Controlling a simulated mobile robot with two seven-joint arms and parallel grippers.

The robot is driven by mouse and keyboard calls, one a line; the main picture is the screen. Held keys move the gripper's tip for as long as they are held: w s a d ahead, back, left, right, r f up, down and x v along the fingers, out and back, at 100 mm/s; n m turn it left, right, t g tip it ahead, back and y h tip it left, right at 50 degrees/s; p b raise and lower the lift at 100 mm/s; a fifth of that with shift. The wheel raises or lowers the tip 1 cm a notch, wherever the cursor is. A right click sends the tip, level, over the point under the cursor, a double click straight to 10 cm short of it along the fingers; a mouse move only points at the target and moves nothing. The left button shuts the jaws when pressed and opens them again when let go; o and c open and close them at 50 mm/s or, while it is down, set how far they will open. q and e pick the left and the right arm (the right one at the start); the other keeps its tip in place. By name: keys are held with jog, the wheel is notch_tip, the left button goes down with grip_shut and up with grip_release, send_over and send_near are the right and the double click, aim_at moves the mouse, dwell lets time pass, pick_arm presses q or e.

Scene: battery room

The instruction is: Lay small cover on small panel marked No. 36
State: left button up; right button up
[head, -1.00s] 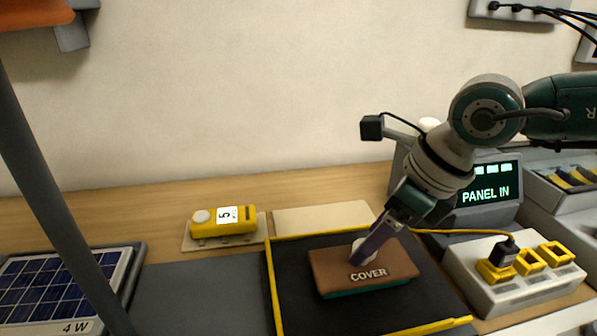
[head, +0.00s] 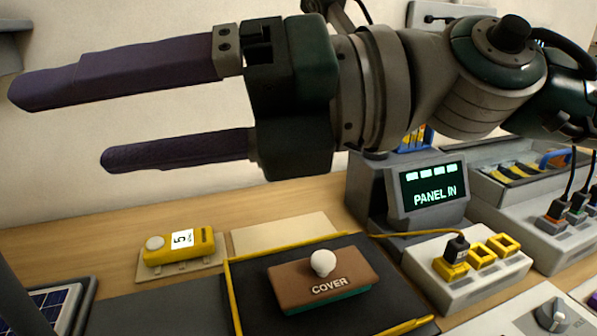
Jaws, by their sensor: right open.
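The small cover (head: 290,286), a brown slab with a teal lower edge, a white knob and the word COVER, lies on a dark tray (head: 247,308) with yellow edges. My right gripper (head: 70,125) is open and empty, raised high in front of the wall, well clear of the cover, with its fingers pointing left. A blue-celled solar panel (head: 50,303) marked 4 W in the earlier frame is cut off at the lower left. I can read no No. 36 anywhere. My left gripper is not in view.
A yellow device (head: 180,247) labelled 5 lies on a pale board at the back left. An empty pale board (head: 285,232) is beside it. A grey socket block (head: 480,268) with a plug and yellow frames stands to the right.

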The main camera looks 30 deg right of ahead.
jog(key=w+d+r+m+t+h, duration=0.45)
jog(key=m+t, duration=0.65)
jog(key=m, duration=0.5)
jog(key=s+d+f+m+g+h, duration=0.2)
jog(key=d+f+m+g+h, duration=0.1)
jog(key=d+f+m+h, duration=0.95)
jog(key=s+a+f+m+g+y, duration=0.1)
jog(key=s+f+m+g, duration=0.2)
jog(key=s+f+g, duration=0.3)
jog(key=s+a+f+m+g+y, duration=0.1)
jog(key=s+f+m+g, duration=0.3)
jog(key=s, duration=0.9)
notch_tip(320, 180, down, 4)
jog(key=shift+a+r+g, duration=0.25)
jog(key=shift+a+g, duration=0.25)
jog(key=shift+g, duration=0.5)
jog(key=shift+r, duration=0.1)
